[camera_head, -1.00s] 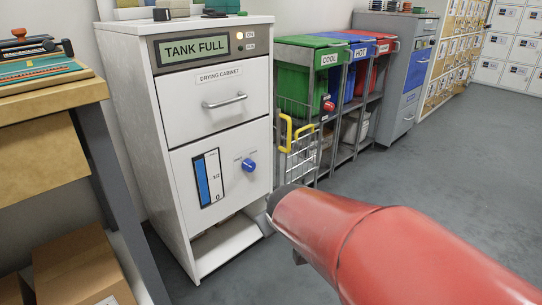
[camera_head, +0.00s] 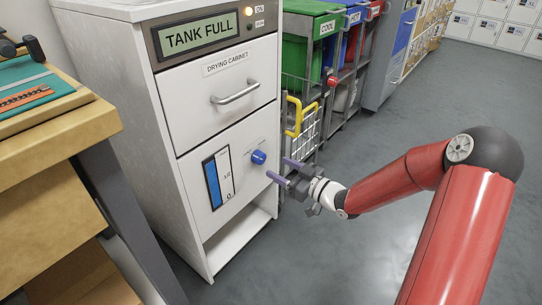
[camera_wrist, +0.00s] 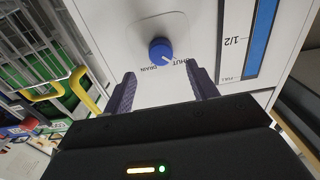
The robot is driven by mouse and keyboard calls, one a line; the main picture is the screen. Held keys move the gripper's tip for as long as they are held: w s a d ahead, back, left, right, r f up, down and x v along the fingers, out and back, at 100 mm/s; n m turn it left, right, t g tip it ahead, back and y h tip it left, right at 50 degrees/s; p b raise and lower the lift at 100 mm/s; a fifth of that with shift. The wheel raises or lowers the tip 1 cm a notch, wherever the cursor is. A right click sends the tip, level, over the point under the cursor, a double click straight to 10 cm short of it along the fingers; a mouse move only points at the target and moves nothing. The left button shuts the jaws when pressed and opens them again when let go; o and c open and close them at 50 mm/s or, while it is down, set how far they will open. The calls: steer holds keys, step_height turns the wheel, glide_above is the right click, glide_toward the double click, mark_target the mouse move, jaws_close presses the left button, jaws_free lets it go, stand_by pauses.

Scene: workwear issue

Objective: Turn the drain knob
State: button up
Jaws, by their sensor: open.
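The blue drain knob (camera_head: 258,157) sits on the lower front panel of the white drying cabinet (camera_head: 168,110), right of the blue level gauge (camera_head: 218,178). The cabinet display (camera_head: 199,34) reads TANK FULL. My gripper (camera_head: 281,170) is just right of and in front of the knob, its fingers apart and empty. In the wrist view the knob (camera_wrist: 161,50) lies ahead, beyond and between the two purple fingers (camera_wrist: 163,88), apart from both. SHUT and DRAIN labels show beside it, and its white mark points toward the SHUT label.
A yellow-handled wire basket (camera_head: 304,122) hangs close to the right of the cabinet. Green, blue and red bins (camera_head: 309,45) stand behind it. A wooden bench (camera_head: 60,135) is at the left.

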mark_target(263, 160)
steer(key=x, duration=0.7)
steer(key=shift+a+b, duration=0.1)
steer(key=shift+b, duration=0.2)
steer(key=c, duration=1)
